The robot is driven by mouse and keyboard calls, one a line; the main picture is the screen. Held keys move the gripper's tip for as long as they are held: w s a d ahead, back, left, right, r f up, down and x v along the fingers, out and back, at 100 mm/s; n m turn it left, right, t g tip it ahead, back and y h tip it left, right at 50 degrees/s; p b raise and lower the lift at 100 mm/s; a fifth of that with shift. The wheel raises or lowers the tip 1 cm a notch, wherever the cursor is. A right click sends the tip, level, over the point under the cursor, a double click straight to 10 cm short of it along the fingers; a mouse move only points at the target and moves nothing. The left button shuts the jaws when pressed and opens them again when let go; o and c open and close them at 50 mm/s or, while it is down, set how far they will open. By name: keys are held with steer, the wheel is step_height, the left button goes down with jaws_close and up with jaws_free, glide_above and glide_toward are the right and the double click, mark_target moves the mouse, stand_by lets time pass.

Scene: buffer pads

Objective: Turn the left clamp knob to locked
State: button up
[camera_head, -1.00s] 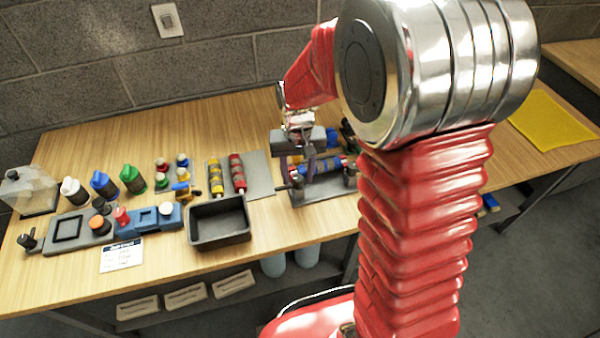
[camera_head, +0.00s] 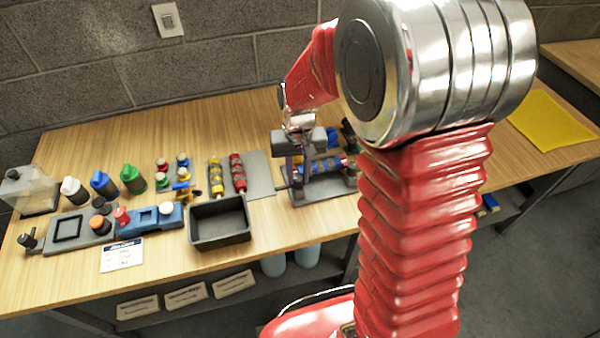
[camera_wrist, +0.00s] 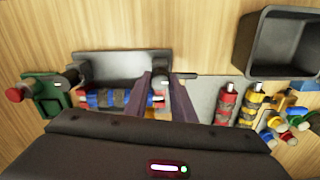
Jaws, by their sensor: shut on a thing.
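The grey clamp fixture (camera_head: 325,192) stands on the bench just left of my red arm, with a blue banded roller (camera_head: 330,165) lying across it. The roller also shows in the wrist view (camera_wrist: 108,98). My gripper (camera_wrist: 165,82) is over the fixture's left end, which is the right end in the wrist view. Its jaws are shut on the left clamp knob, whose dark bar (camera_wrist: 187,76) sticks out beside the fingers. The fingers hide most of the knob, so I cannot read its locked mark. In the head view my gripper (camera_head: 300,178) points down.
A black open bin (camera_head: 219,222) stands left of the fixture. A grey plate holds a yellow roller (camera_head: 216,177) and a red roller (camera_head: 238,172). A green device with a red knob (camera_wrist: 40,95) is beyond the fixture's other end. Bottles stand farther left.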

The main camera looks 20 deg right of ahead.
steer(key=shift+m, duration=0.4)
steer(key=m, duration=0.7)
steer(key=shift+m, duration=0.4)
steer(key=m, duration=0.4)
steer(key=shift+w+m, duration=0.1)
steer(key=shift+m, duration=0.2)
steer(key=m, duration=0.4)
steer(key=shift+a+m, duration=0.1)
steer(key=shift+m, duration=0.3)
steer(key=o, duration=1.1)
steer(key=shift+c, duration=0.2)
